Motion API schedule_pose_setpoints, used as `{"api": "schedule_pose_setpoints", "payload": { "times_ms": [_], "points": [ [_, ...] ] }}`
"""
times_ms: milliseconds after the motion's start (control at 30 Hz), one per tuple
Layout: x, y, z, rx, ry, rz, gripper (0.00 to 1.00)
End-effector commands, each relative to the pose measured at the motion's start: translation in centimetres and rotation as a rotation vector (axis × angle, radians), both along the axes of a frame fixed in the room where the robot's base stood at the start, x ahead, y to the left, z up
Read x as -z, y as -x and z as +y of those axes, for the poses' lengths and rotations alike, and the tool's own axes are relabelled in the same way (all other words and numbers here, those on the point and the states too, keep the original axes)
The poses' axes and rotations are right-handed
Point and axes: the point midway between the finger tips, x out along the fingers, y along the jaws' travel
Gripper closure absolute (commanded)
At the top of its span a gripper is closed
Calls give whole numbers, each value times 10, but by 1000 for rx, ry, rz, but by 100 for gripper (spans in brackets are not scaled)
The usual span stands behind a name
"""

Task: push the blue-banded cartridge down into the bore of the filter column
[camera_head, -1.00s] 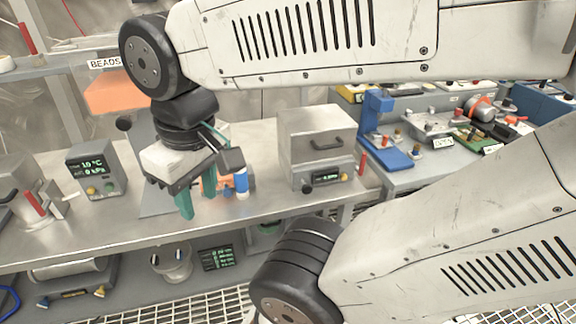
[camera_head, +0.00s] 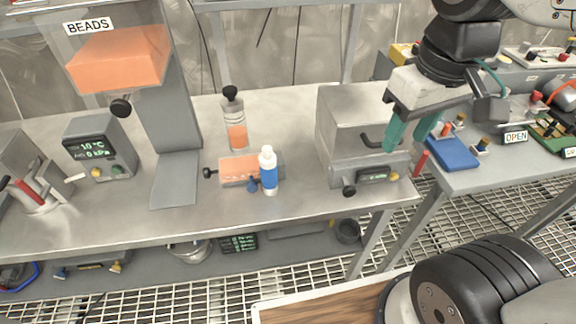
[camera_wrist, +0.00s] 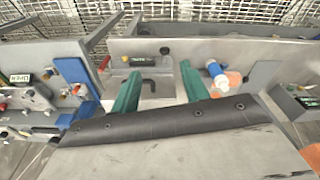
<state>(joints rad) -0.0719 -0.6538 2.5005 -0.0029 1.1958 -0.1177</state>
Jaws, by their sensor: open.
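The blue-banded cartridge (camera_head: 268,172), white with a blue lower body, stands upright on the steel bench. It touches or stands just in front of a flat orange-filled block (camera_head: 238,170). A clear upright column (camera_head: 235,125) with orange fill and a black top knob stands behind it; I cannot tell whether this is the filter column, and no open bore shows. My gripper (camera_head: 410,138), with teal fingers, is open and empty at the steel box's handle side, well right of the cartridge. In the wrist view my gripper (camera_wrist: 160,82) straddles the box handle; the cartridge (camera_wrist: 217,72) lies right of it.
The steel box (camera_head: 345,110) with handle and display stands on the bench's right part. A BEADS hopper (camera_head: 118,58) on a grey stand and a readout unit (camera_head: 98,148) are at left. A blue fixture (camera_head: 452,152) is on the right bench.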

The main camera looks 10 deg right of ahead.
Motion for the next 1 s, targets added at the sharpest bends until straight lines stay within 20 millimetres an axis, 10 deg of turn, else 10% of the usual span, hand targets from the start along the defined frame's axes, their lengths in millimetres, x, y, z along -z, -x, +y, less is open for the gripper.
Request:
{"api": "schedule_pose_setpoints", "payload": {
  "times_ms": [433, 667, 1000],
  "points": [
    [39, -143, 143, -950, 50, 77, 55],
    [62, -164, 188, -1170, 60, 87, 55],
    [99, -165, 191, -1192, 61, 90, 55]
  ]
}}
